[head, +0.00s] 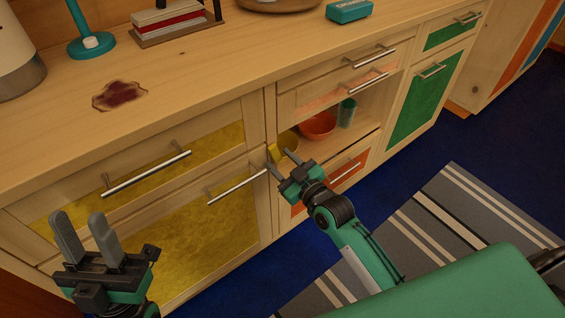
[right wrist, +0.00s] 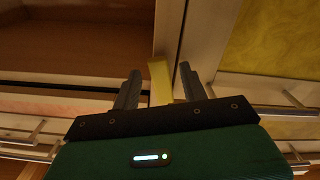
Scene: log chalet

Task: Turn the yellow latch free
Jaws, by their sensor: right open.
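The yellow latch (head: 275,153) is a small block on the cabinet front, on the upright between the yellow-panelled door (head: 205,240) and the open compartment. My right gripper (head: 280,161) is open at the latch. In the right wrist view the latch (right wrist: 160,82) stands between the two spread fingers (right wrist: 160,70), with a small gap visible on each side. My left gripper (head: 80,216) is open and empty, in front of the cabinet at the lower left.
The open compartment holds an orange bowl (head: 318,124) and a teal cup (head: 346,113). Bar handles (head: 240,185) stick out from the doors and drawers. A dark red stain (head: 120,95) marks the countertop. A striped rug (head: 440,230) lies on the blue floor.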

